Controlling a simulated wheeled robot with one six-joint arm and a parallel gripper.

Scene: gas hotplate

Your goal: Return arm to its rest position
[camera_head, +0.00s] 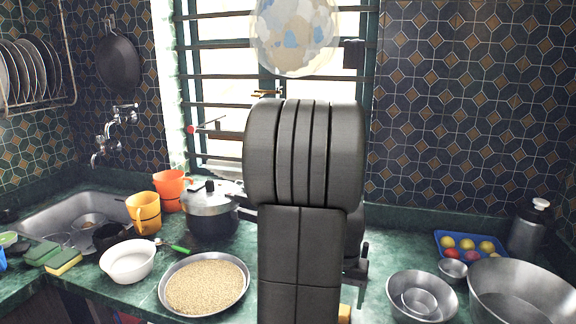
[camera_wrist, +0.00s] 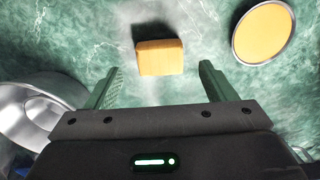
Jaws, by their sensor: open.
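My gripper (camera_wrist: 158,92) is open in the wrist view, with its two green-faced fingers spread wide and nothing between them. Beyond the fingertips a small yellow-orange block (camera_wrist: 160,57) lies on the green marble counter (camera_wrist: 85,40); the fingers do not touch it. In the head view my arm stands upright in the middle and hides part of the counter. Only a dark part of the gripper end shows there, at the arm's right edge, beside a sliver of the block (camera_head: 344,313).
A round dish with yellow contents (camera_wrist: 263,32) is right of the block. A grain plate (camera_head: 204,286), pressure cooker (camera_head: 211,212), white bowl (camera_head: 127,262) and sink (camera_head: 75,212) are left.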

